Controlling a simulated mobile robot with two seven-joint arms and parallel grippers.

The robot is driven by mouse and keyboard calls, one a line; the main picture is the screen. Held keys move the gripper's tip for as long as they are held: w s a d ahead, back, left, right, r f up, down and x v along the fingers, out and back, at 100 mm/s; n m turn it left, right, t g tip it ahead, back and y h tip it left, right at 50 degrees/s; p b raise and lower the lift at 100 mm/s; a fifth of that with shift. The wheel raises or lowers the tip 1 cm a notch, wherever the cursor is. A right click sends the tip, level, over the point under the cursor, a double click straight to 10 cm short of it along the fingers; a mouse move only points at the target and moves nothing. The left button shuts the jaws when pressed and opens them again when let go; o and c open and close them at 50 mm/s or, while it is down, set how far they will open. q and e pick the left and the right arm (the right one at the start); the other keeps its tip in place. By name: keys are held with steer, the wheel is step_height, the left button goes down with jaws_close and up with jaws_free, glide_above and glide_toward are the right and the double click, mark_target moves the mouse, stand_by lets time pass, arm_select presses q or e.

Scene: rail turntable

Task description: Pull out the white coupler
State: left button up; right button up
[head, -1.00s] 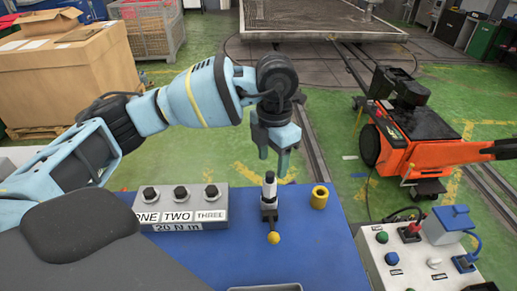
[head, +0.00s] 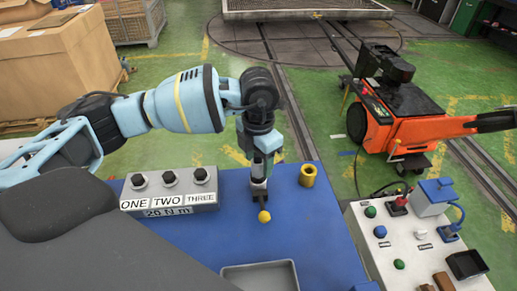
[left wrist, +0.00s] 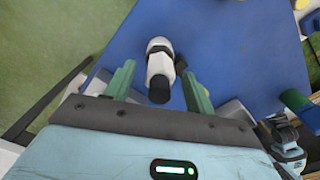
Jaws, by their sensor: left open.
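The white coupler (left wrist: 161,64) has a white body with dark ends and stands on the blue table. In the left wrist view it lies between the two green fingers of my left gripper (left wrist: 157,82), with a gap on each side. In the head view my left gripper (head: 259,164) points down over the coupler and mostly hides it. The gripper is open. A dark base with a yellow ball knob (head: 264,217) sits at the coupler's foot. My right gripper is not in view.
A grey block labelled ONE, TWO, THREE (head: 170,193) stands to the left. A yellow cylinder (head: 307,175) stands close on the right. A grey tray (head: 262,277) is in front. A control box (head: 425,240) with buttons is at right. An orange machine (head: 400,125) stands beyond.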

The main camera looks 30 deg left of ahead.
arm_select(q)
steer(key=shift+f, duration=0.25)
steer(key=c, duration=1.2)
